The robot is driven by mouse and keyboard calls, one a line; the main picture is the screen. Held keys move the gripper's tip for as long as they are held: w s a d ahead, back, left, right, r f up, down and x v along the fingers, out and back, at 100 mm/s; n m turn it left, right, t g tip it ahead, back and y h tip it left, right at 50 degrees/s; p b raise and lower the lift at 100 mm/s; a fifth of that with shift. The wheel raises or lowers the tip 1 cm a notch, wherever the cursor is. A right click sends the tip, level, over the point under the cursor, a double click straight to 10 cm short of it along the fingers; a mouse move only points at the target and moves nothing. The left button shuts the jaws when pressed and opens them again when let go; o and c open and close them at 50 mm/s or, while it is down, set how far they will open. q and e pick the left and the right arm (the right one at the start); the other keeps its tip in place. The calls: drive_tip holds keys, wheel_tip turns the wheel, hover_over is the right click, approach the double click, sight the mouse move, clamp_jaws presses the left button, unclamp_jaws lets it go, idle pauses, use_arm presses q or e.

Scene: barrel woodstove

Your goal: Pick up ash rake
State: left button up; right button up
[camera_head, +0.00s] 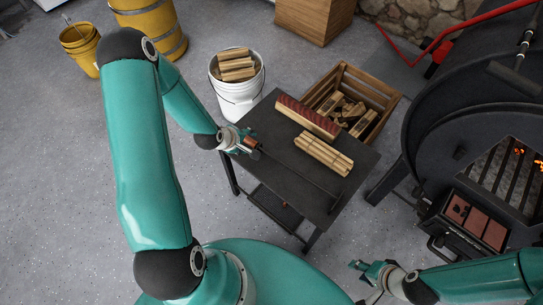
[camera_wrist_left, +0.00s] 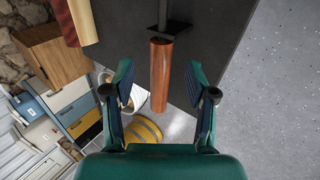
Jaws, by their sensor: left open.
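The ash rake has a reddish-brown wooden handle (camera_head: 250,142) and a thin dark rod (camera_head: 300,174) that runs over the black table towards its right edge. The handle sits at the table's left edge. My left gripper (camera_head: 238,139) is at the handle. In the left wrist view the handle (camera_wrist_left: 160,85) lies between the spread fingers of the left gripper (camera_wrist_left: 159,75), with gaps on both sides. A dark bracket (camera_wrist_left: 175,27) is at the handle's far end. My right gripper (camera_head: 364,280) is low in the head view, away from the rake, with its fingers apart.
The black table (camera_head: 265,120) also bears a red-patterned long block (camera_head: 307,118) and a bundle of pale sticks (camera_head: 323,153). A white bucket of firewood (camera_head: 236,95) and a wooden crate (camera_head: 385,103) stand behind it. The barrel stove (camera_head: 425,125) with glowing embers is at right.

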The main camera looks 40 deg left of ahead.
sight(250, 143)
use_arm(q)
drive_tip(key=shift+x, duration=2.6)
drive_tip(key=shift+s, duration=0.1)
clamp_jaws()
